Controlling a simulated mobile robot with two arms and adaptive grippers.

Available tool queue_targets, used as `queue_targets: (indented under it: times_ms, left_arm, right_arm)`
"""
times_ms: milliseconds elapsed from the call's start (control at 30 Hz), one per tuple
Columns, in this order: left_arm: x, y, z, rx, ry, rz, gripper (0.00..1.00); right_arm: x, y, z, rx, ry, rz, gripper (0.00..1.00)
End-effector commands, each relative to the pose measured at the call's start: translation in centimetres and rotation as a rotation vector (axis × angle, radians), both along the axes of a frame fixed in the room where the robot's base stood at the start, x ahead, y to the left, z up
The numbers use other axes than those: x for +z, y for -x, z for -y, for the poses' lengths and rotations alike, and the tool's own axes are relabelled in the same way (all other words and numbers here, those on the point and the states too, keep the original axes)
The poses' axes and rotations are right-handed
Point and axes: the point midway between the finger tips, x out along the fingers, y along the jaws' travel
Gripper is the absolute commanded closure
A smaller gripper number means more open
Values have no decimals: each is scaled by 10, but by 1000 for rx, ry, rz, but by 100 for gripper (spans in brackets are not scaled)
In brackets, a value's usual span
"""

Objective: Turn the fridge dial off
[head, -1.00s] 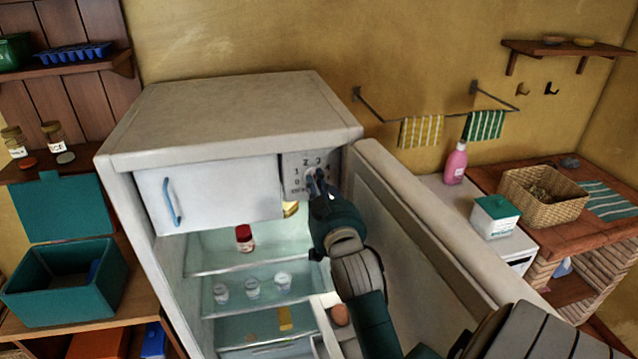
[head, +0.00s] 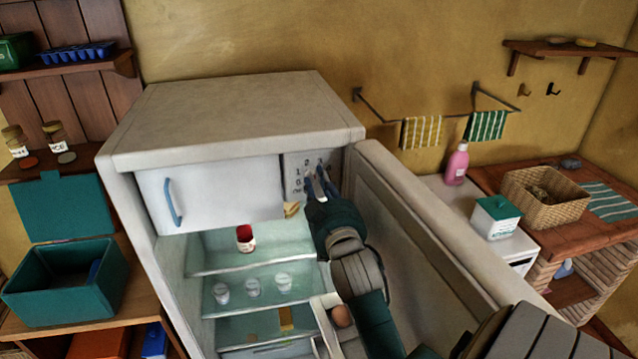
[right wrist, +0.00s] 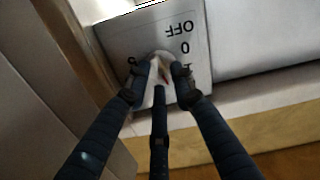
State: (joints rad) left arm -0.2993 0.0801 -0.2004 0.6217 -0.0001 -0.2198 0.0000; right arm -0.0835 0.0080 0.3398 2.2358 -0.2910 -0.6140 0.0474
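The fridge (head: 240,105) stands with its door (head: 410,225) open to the right. The dial panel (head: 296,162) is at its upper right, with figures on it. My right gripper (head: 318,188) is at the dial. In the right wrist view, the panel (right wrist: 150,32) shows OFF and 0 upside down. The pale dial (right wrist: 162,66), with a small red mark, sits between the fingertips of my right gripper (right wrist: 164,74), which close in around it. The fingers hide part of the dial and some of the figures. My left gripper is not in view.
A freezer flap (head: 225,193) with a blue handle is shut, left of the dial. A red-capped jar (head: 245,240) and several small cups stand on the fridge shelves. The open door lies close beside my right arm. A counter with a basket (head: 545,197) is farther right.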

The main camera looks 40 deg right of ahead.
Motion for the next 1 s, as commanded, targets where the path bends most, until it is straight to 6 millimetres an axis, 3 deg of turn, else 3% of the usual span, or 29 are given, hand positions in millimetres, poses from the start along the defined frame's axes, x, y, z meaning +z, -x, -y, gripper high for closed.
queue_targets:
  times_ms: [367, 700, 1000]
  left_arm:
    - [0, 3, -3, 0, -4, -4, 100]
    - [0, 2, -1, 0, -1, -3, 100]
    - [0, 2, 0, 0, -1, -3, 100]
  right_arm:
    - [-1, 4, -3, 1, -1, -1, 68]
    - [-3, 50, -28, 0, -3, -3, 68]
    - [-2, 64, -35, 1, -1, -2, 68]
